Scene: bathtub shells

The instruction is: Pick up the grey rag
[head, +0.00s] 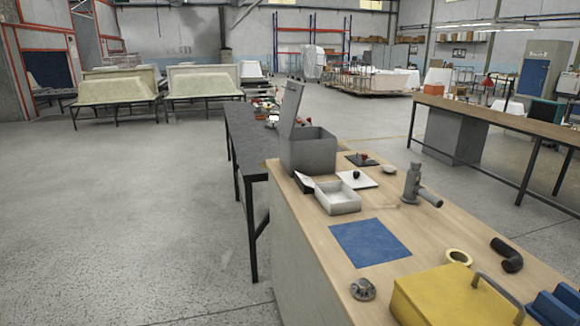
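I cannot make out a grey rag for certain in the head view. A flat blue square (369,243), cloth or mat, lies on the wooden workbench (312,238). A small flat dark piece (352,158) lies farther back on the bench beside the grey box, with a small red-and-dark object on it; I cannot tell if it is fabric. Neither of my grippers is in view.
The bench holds an open-lidded grey box (309,153), a white tray (338,199), a grey pipe fitting (412,184), a tape ring (458,257), a black elbow (507,254) and a yellow case (445,296). A dark table (243,140) adjoins behind. The left floor (130,210) is clear.

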